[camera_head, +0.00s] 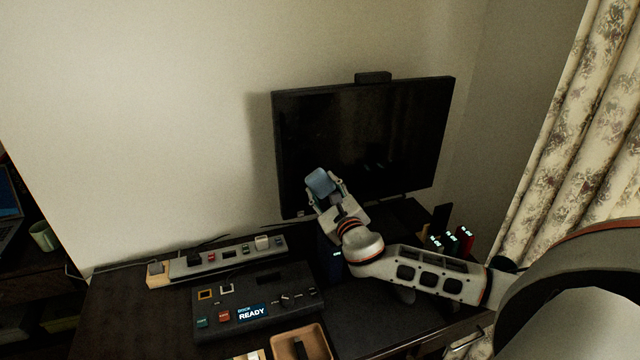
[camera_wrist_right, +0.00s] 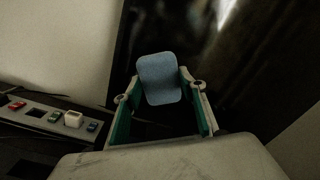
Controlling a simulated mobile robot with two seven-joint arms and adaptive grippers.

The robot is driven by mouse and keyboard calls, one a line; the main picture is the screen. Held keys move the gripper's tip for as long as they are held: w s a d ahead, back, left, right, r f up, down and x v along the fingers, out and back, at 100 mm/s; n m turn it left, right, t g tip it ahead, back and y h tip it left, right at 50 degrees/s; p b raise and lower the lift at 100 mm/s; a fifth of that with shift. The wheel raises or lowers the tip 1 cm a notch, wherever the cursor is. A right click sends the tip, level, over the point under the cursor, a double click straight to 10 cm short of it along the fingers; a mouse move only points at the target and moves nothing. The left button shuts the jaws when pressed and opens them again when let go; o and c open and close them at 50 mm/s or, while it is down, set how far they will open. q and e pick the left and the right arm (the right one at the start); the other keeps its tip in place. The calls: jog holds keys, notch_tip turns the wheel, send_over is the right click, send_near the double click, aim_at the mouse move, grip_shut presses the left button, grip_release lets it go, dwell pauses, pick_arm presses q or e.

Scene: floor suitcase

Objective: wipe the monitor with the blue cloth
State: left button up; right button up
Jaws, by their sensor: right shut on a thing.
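The monitor (camera_head: 380,130) is a large black screen standing at the back of the dark desk, with a small box on its top edge. My right gripper (camera_head: 325,188) is shut on the blue cloth (camera_head: 319,182) in front of the screen's lower left part. In the right wrist view the blue cloth (camera_wrist_right: 159,78) is a rounded pad between the fingertips (camera_wrist_right: 160,88), with the dark monitor (camera_wrist_right: 215,50) behind it. I cannot tell whether the cloth touches the screen. The monitor's stand is mostly hidden behind my arm. My left gripper is not in view.
A control box (camera_head: 258,305) reading READY lies on the desk (camera_head: 125,315), with a power strip (camera_head: 218,260) behind it. A tan tray (camera_head: 317,340) is at the front. Several small items with lit marks (camera_head: 452,240) stand at the right, near the floral curtain (camera_head: 575,130).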

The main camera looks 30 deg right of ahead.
jog(key=shift+s, duration=0.3)
jog(key=shift+v, duration=1.5)
